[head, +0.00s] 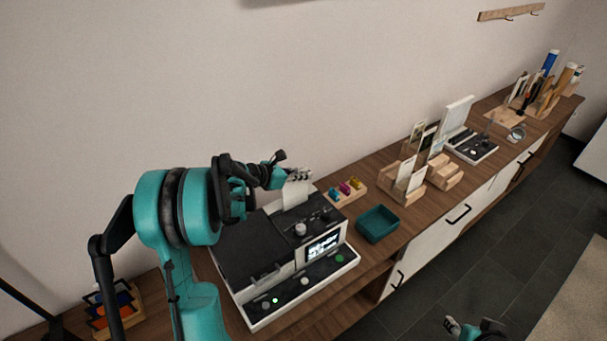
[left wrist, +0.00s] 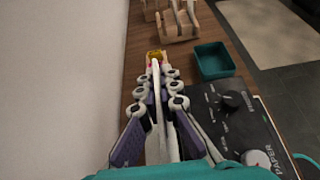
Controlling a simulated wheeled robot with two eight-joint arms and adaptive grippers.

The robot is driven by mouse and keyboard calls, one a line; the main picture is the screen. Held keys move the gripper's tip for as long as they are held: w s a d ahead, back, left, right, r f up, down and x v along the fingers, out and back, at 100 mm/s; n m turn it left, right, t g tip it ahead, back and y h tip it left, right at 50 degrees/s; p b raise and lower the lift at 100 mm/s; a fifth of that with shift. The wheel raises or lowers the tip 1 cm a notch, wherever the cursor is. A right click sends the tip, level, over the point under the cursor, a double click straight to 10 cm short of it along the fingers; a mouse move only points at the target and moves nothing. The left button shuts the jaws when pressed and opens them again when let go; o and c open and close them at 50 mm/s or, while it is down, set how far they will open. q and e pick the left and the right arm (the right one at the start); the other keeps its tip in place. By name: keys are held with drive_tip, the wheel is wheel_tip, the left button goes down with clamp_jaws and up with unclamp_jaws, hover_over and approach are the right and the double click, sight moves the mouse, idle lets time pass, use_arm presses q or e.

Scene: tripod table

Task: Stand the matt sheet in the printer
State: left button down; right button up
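The printer (head: 258,249) is a black and white machine with a small lit screen on the wooden counter. A white sheet (head: 295,194) stands roughly upright at the printer's back edge. My left gripper (head: 297,175) is shut on the sheet's upper part. In the left wrist view the sheet (left wrist: 158,112) shows edge-on between the fingers (left wrist: 157,78), beside the printer's panel (left wrist: 240,115) marked PAPER. Whether the sheet's lower edge sits in a slot is hidden. My right gripper (head: 474,330) shows only partly at the bottom edge, away from the counter.
A teal tray (head: 377,224) and a wooden block with small coloured pieces (head: 345,190) stand right of the printer. Wooden racks with cards (head: 410,178) and a second black device (head: 471,146) stand farther along. The wall runs close behind the printer.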

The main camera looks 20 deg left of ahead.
use_arm(q)
drive_tip(key=shift+f+b, duration=2.05)
drive_tip(key=shift+f, duration=0.55)
drive_tip(key=c, duration=1.6)
unclamp_jaws()
drive_tip(key=shift+c, duration=0.2)
drive_tip(key=v, duration=1.2)
wheel_tip(320, 180, up, 9)
drive_tip(key=p, duration=0.6)
drive_tip(key=shift+p, duration=0.3)
